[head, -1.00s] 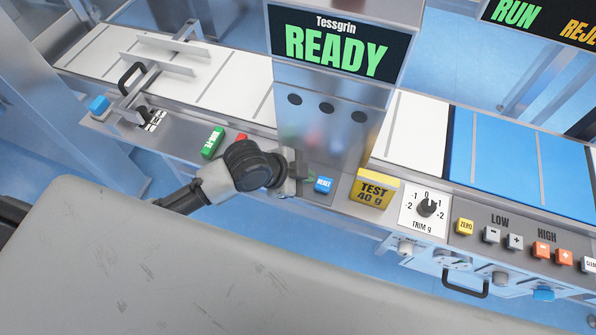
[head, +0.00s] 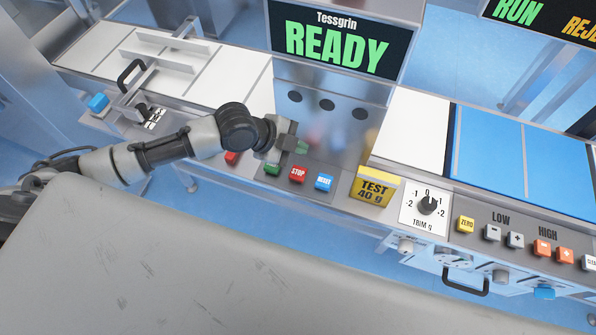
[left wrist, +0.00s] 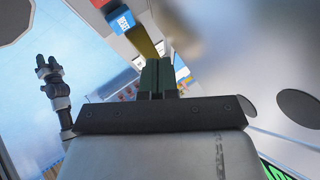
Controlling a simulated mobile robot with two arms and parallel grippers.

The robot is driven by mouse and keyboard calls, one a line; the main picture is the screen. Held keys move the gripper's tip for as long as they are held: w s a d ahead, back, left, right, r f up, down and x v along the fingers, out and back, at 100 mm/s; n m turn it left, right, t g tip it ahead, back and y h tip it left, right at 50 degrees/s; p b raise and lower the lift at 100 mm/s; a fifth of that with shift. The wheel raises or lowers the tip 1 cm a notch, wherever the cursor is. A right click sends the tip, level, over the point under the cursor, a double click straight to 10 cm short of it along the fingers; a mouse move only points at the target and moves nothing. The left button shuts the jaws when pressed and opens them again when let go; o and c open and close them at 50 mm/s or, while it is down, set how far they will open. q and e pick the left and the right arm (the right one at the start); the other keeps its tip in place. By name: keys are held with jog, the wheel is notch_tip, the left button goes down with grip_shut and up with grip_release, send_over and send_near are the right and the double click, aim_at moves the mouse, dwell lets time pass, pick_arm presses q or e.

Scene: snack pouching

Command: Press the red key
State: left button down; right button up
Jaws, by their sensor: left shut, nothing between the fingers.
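The red STOP key (head: 298,174) sits on the grey front panel, between a green key (head: 272,169) and the blue RESET key (head: 324,181). A second red key (head: 232,157) farther left is partly hidden by my left arm. My left gripper (head: 301,147) is shut and empty. In the picture it is just above the STOP key, in front of the metal housing; its height over the panel is hard to judge. In the left wrist view its closed fingers (left wrist: 158,75) point toward the blue key (left wrist: 119,22), with a red key (left wrist: 99,3) at the top edge. My right gripper (left wrist: 48,66) shows small at left there.
The yellow TEST 40 g block (head: 372,188) and the trim knob (head: 427,206) are right of the keys. The screen (head: 336,42) reads READY. A metal guide frame (head: 160,65) stands on the white belt at left. A bare grey surface (head: 250,260) lies in front.

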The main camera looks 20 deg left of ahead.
pick_arm(q)
jog(key=b, duration=0.6)
send_over(298, 175)
notch_tip(298, 175, down, 7)
jog(key=shift+a+f, duration=0.1)
jog(key=shift+w+f, duration=0.1)
jog(key=shift+f, duration=0.4)
jog(key=shift+f, duration=0.1)
dwell(1.1)
jog(key=shift+f+b, duration=0.3)
jog(key=shift+b, duration=0.05)
jog(key=shift+f+b, duration=0.35)
jog(key=shift+f, duration=0.15)
dwell(0.5)
jog(key=shift+r, duration=0.15)
jog(key=shift+r+p, duration=0.8)
jog(key=shift+p, duration=0.1)
